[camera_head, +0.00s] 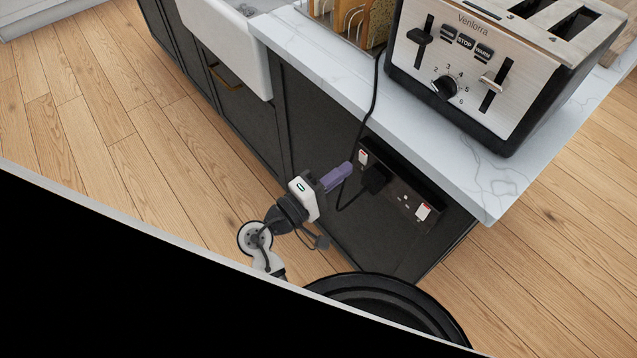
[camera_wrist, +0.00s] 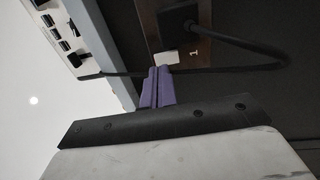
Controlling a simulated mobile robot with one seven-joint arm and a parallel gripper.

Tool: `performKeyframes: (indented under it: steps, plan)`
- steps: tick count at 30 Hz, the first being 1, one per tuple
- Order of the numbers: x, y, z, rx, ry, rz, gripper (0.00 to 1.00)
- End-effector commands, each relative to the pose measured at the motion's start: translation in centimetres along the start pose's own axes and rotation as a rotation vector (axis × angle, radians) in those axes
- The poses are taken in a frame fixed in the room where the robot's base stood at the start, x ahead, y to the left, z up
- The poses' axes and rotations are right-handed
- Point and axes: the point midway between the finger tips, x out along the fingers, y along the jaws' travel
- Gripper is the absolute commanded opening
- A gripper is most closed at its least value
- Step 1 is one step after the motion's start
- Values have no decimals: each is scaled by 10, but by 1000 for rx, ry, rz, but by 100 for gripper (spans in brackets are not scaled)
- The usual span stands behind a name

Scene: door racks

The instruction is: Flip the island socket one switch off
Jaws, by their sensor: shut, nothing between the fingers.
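The island socket (camera_head: 400,192) is a dark double plate on the dark end panel of the island, under the countertop. Its upper-left switch (camera_head: 363,157) is a white rocker with some red showing. In the wrist view this white switch (camera_wrist: 167,58) sits close to the printed "1". My gripper (camera_head: 347,167) has its purple fingers shut and empty, pointing at that switch. In the wrist view my gripper (camera_wrist: 160,70) has its tips just at the lower edge of the switch. I cannot tell whether they touch it.
A black plug (camera_head: 375,179) sits in the socket beside the switch, its cord (camera_head: 374,95) running up to the toaster (camera_head: 490,70). The cord also passes close by my fingertips. A second switch (camera_head: 423,211) is at the lower right. The countertop (camera_head: 455,180) overhangs the socket.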

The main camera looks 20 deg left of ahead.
Motion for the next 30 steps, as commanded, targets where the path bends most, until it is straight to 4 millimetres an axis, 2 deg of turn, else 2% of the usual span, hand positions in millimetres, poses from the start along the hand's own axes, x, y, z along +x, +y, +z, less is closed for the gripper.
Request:
performKeyframes:
  steps: [3, 7, 20, 25, 27, 30]
  plan:
    - [17, 2, 0, -1, -2, 0, 0]
    - [27, 1, 0, -1, -1, -1, 0]
    - [31, 0, 0, 0, 0, -1, 0]
    - [42, 10, 0, 1, -2, -26, 0]
    - [41, 4, 0, 1, 0, -30, 0]
    - [42, 5, 0, 2, -1, -27, 0]
